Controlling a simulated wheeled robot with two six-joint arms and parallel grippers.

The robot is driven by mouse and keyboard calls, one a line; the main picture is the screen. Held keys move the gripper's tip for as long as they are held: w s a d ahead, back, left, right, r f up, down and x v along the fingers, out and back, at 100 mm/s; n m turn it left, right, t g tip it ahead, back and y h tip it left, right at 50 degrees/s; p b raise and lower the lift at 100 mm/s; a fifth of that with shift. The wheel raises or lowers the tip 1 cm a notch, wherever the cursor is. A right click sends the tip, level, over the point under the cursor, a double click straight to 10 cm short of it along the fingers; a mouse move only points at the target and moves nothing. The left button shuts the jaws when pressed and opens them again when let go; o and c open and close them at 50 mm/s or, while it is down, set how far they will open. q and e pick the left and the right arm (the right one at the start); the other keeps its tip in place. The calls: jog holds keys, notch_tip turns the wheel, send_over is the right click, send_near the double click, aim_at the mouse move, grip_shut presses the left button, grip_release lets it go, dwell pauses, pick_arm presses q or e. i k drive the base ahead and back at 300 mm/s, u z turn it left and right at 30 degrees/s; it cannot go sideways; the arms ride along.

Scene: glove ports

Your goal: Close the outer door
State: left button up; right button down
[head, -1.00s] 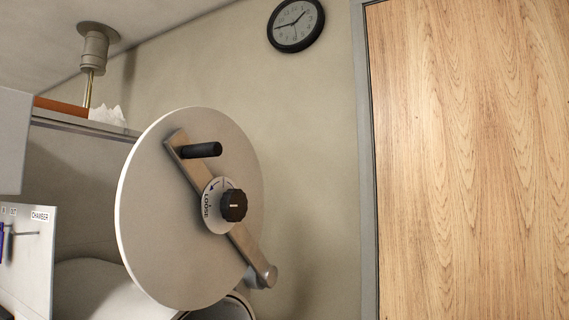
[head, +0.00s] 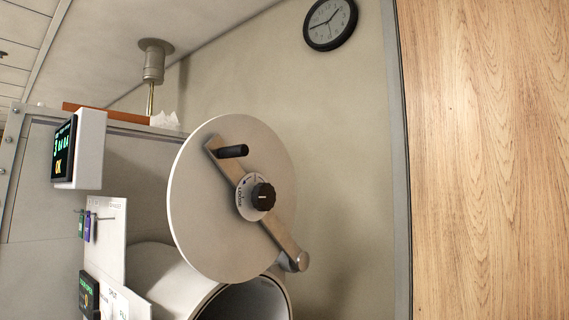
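The outer door (head: 205,215) is a round pale disc in the middle of the head view. It stands open, swung up and away from the round chamber mouth (head: 245,302) below it. A metal bar (head: 283,235) crosses its face, with a black handle (head: 232,151) near the upper end and a black knob (head: 263,196) at the middle. The dial around the knob reads "LOOSE". The bar's lower end meets a round pivot at the right. Neither of my grippers is in view.
Left of the door are a display box (head: 90,150), a white panel (head: 105,240) with small hanging items, and a lower display (head: 89,296). A wooden door (head: 490,160) fills the right. A clock (head: 330,22) hangs on the bare wall between.

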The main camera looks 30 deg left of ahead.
aim_at(224, 156)
jog(key=u, duration=0.05)
jog(key=i, duration=1)
jog(key=u, duration=0.3)
